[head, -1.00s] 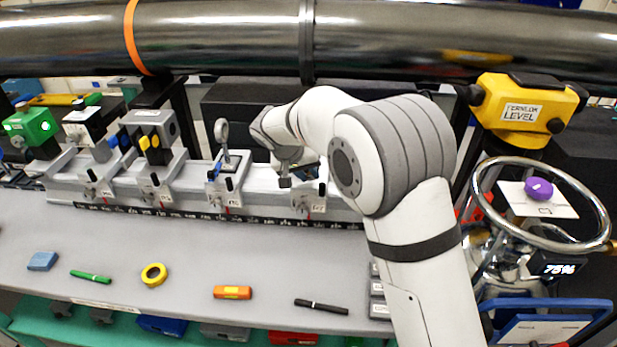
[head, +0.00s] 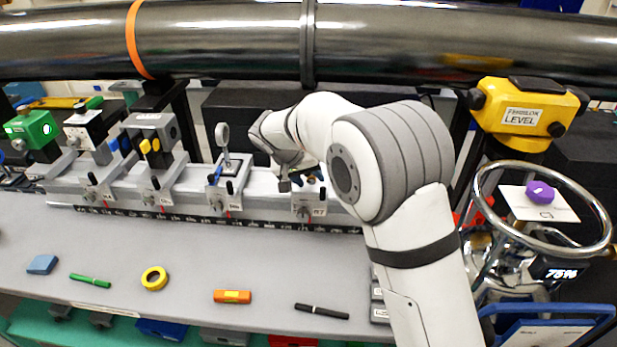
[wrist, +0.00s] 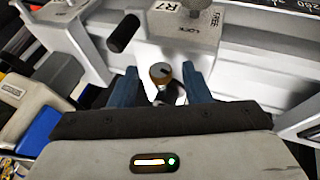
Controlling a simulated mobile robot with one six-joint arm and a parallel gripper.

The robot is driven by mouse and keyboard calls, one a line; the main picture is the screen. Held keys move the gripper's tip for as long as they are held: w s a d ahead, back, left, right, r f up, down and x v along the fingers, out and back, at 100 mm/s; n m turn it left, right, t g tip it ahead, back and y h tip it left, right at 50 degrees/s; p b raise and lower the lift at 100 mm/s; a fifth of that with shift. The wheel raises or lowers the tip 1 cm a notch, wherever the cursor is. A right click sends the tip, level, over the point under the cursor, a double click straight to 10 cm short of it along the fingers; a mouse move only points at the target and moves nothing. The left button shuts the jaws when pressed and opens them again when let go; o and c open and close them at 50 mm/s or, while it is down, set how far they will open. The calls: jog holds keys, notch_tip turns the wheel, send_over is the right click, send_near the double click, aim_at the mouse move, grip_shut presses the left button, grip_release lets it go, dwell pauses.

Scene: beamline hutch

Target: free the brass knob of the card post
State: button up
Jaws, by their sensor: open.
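In the wrist view a small round knob (wrist: 160,73) with a brass-coloured side and a dark mark on top shows between the two blue fingers of my gripper (wrist: 160,69). The fingers are apart, one on each side of it, with visible gaps. A dark stem shows below the knob. Behind it is a grey rail carrier (wrist: 178,36) marked R7, LOCK and FREE, with a grey knob (wrist: 194,6) on its face. In the head view my gripper (head: 302,180) is over the right-hand carrier (head: 312,207); my arm hides most of the post.
A black peg (wrist: 123,33) rises near my left finger. A large dark pipe (head: 220,38) crosses above. A chrome handwheel (head: 487,170) is at right. The grey bench front (head: 190,255) has loose small items.

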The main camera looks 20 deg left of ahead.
dwell(0.3)
